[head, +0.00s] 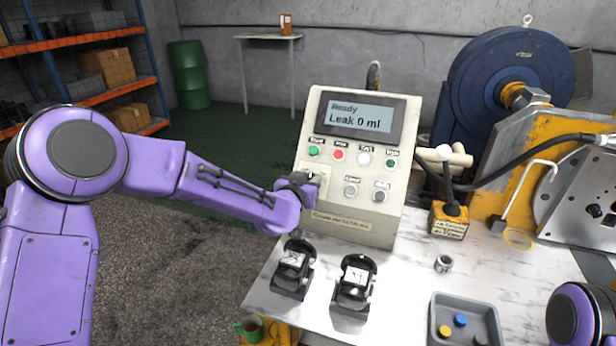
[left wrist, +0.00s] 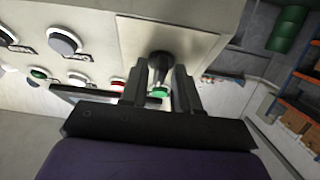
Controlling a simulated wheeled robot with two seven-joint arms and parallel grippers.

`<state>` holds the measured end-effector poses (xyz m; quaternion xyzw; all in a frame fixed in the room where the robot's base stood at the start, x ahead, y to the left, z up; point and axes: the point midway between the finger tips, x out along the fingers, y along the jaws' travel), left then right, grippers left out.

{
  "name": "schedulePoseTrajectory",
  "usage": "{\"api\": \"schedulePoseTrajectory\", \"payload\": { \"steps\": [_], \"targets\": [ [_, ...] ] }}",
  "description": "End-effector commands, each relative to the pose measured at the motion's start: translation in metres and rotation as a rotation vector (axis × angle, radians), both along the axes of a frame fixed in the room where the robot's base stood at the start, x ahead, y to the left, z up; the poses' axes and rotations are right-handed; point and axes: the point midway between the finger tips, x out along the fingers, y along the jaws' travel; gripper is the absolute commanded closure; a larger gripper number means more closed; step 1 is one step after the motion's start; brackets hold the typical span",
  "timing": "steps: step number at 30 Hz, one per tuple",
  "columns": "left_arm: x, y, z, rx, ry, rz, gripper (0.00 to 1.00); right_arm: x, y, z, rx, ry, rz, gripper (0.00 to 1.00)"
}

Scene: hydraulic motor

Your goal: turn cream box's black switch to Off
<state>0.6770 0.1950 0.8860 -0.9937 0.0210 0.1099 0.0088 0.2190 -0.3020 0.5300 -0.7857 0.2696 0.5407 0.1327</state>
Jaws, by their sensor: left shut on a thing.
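The cream box (head: 345,215) stands on the bench with a screen (head: 360,113) reading "Ready" and "Leak 0 ml". My left gripper (head: 312,178) is at the left part of its front panel, below the green and red buttons. In the left wrist view the gripper's two dark fingers (left wrist: 162,88) are shut around the black switch (left wrist: 160,62), which sticks out from the cream face. The switch's position and labels are hidden or too small to read. My right gripper is out of view; only a piece of my right arm shows at the lower right.
Two black fixtures (head: 354,284) stand in front of the box. A grey tray (head: 466,310) with coloured caps and a small metal fitting (head: 443,263) lie to the right. A yellow-based lever (head: 450,212) stands right of the box.

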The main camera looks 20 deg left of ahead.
Motion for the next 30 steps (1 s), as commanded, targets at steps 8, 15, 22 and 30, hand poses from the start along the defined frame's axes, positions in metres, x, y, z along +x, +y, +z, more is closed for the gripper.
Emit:
{"api": "schedulePoseTrajectory", "payload": {
  "steps": [8, 15, 22, 30],
  "targets": [
    [0.000, -0.002, 0.005, -0.206, 0.006, 0.161, 1.00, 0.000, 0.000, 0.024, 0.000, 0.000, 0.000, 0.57],
    [0.001, -0.003, 0.005, -0.376, 0.013, 0.296, 1.00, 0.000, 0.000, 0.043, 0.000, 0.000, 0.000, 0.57],
    [0.001, -0.003, 0.004, -0.512, 0.017, 0.400, 1.00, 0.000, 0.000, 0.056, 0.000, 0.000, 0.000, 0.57],
    [0.001, -0.004, 0.003, -0.608, 0.019, 0.474, 1.00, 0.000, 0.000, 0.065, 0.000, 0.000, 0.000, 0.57]
  ]
}}
